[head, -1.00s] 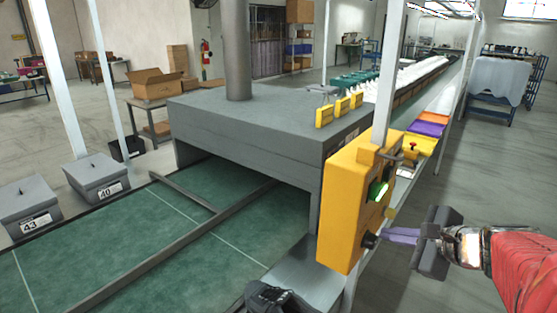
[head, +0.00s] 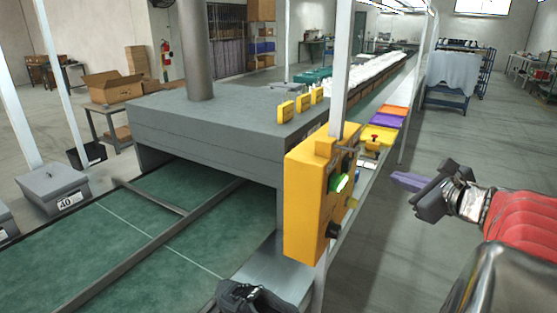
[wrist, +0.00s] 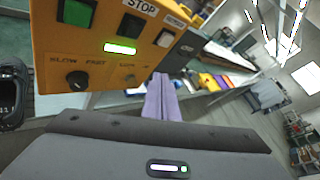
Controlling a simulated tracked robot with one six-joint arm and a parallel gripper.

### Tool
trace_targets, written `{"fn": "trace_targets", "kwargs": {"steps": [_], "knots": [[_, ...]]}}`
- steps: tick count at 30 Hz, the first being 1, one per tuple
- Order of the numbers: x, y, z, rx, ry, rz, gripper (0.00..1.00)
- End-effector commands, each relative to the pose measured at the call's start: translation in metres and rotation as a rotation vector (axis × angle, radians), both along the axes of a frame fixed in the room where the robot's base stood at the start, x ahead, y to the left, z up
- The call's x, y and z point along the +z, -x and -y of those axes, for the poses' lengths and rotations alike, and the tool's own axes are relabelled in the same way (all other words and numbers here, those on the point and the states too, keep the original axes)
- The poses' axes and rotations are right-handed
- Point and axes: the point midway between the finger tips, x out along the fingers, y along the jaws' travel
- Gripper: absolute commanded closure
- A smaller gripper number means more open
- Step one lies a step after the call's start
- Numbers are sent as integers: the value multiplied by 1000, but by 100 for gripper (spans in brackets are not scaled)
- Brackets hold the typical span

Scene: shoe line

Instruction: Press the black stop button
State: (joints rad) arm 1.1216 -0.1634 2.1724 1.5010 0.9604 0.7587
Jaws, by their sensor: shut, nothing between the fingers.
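The yellow control box (head: 305,205) is mounted on a white post beside the conveyor; its button face is seen edge-on in the head view. In the wrist view the box (wrist: 60,48) fills the upper left. The black stop button (wrist: 131,27) sits under a STOP label, between a green button (wrist: 76,12) and a pale button (wrist: 165,38). My gripper (head: 395,180) is shut and empty, to the right of the box and apart from it. Its purple fingers (wrist: 160,98) show below and right of the stop button in the wrist view.
A lit green bar (wrist: 121,48) and a black speed knob (wrist: 77,81) are on the box's face. A grey machine hood (head: 200,125) covers the green conveyor. A dark shoe (head: 250,297) lies at the near edge. Floor at the right is open.

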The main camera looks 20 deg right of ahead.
Motion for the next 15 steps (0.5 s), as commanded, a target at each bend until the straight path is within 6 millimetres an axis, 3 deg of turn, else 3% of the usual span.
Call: {"fn": "trace_targets", "kwargs": {"steps": [15], "knots": [[0,-40,-31,2,0,0,100]]}}
